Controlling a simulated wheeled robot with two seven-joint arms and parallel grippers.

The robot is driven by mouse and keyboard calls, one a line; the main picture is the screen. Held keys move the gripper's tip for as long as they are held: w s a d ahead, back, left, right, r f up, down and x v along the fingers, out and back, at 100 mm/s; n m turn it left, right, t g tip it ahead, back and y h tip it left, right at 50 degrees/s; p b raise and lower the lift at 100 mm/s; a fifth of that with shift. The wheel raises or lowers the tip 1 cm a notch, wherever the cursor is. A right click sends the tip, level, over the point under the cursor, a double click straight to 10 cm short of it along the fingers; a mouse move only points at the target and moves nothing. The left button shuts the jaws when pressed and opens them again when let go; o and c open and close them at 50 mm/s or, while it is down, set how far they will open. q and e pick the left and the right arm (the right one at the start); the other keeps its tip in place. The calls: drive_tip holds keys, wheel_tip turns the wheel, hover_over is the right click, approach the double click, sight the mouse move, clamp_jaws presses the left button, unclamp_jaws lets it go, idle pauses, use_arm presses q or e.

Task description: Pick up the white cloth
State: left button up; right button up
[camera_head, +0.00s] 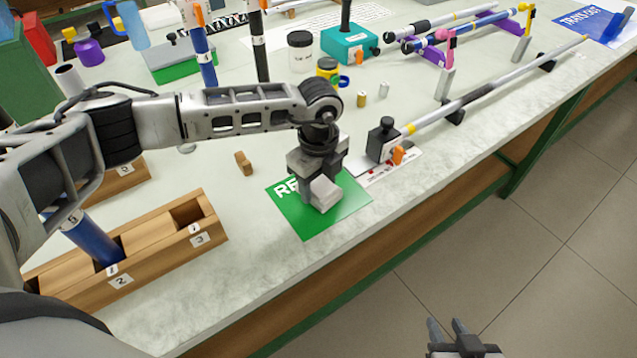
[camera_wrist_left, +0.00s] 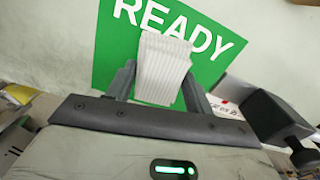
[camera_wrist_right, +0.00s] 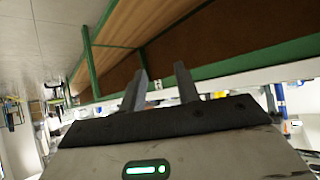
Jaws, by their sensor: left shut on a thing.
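The white cloth (camera_head: 323,193) is a small folded, ribbed block over the green READY mat (camera_head: 345,207). My left gripper (camera_head: 316,186) is shut on the cloth from above. In the left wrist view the cloth (camera_wrist_left: 160,68) sits between the two fingers (camera_wrist_left: 158,85), with the READY mat (camera_wrist_left: 110,65) behind it. I cannot tell whether the cloth touches the mat or is just above it. My right gripper (camera_head: 452,332) is beyond the table's front edge, over the floor. In the right wrist view its fingers (camera_wrist_right: 160,88) are apart with nothing between them.
A wooden block rack (camera_head: 150,245) with numbered slots and a blue rod stands at the left. A black-lidded jar (camera_head: 300,52) and a teal box (camera_head: 349,45) stand behind.

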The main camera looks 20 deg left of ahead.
sight(319, 183)
use_arm(q)
drive_tip(key=shift+r, duration=0.4)
wheel_tip(319, 183, up, 2)
drive_tip(key=shift+r, duration=0.2)
drive_tip(key=s+d+r+b, duration=0.2)
drive_tip(key=s+d+r, duration=0.6)
drive_tip(key=s, duration=0.3)
drive_tip(key=shift+s+r, duration=0.35)
drive_tip(key=shift+r, duration=0.45)
drive_tip(key=shift+o, duration=0.4)
drive_tip(key=shift+a, duration=0.1)
